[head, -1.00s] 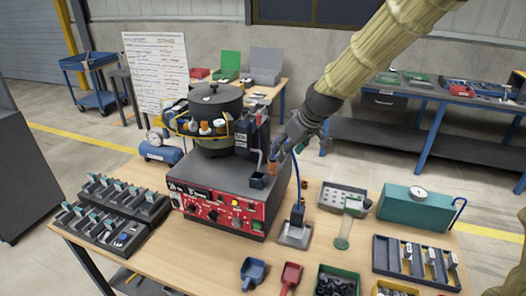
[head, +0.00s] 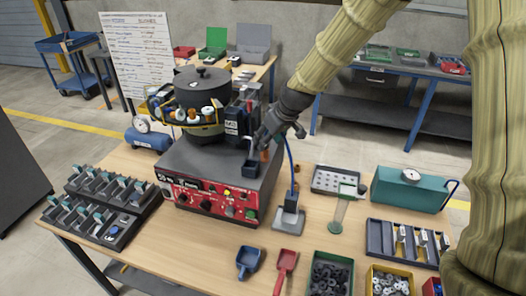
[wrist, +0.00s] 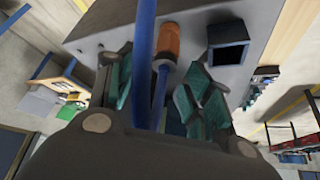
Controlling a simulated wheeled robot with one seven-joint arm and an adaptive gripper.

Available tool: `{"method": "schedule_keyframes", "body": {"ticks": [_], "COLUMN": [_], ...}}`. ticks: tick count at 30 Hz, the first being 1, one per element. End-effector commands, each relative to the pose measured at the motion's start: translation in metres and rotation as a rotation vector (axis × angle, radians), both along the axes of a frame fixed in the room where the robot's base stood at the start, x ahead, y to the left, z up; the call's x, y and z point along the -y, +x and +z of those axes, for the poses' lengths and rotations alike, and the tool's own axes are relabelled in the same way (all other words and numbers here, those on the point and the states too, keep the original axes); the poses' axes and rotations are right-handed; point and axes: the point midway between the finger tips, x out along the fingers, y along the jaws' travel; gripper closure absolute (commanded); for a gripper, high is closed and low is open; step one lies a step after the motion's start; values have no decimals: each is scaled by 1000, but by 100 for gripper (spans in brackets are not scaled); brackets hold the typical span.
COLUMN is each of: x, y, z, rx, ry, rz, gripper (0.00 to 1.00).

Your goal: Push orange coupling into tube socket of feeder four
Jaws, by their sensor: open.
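The orange coupling (head: 264,155) is at the right side of the feeder (head: 212,165), a grey box with a red control panel and a dark bowl on top. In the wrist view the coupling (wrist: 167,42) sits on the end of a blue tube, against or close to the grey housing; contact cannot be told. My gripper (head: 270,139) is beside the coupling in the head view. In the wrist view my gripper (wrist: 163,95) is open, its teal-padded fingers on either side of the blue tube, below the coupling. The tube socket cannot be made out.
A dark square cup (wrist: 228,45) stands out from the housing right of the coupling. A thicker blue hose (wrist: 145,45) crosses close to the wrist camera. A grey stand (head: 289,218), blue scoop (head: 249,262), red scoop (head: 286,265) and teal case (head: 410,190) are on the table.

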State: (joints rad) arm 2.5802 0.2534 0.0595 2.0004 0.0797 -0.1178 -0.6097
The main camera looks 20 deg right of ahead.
Motion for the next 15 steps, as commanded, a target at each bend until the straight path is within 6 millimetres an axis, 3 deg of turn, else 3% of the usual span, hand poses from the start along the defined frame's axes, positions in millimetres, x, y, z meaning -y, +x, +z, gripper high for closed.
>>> {"method": "schedule_keyframes", "body": {"ticks": [15], "x": [-7], "y": [20], "z": [-35], "rx": [-2], "ry": [1], "rz": [-1], "gripper": [49]}}
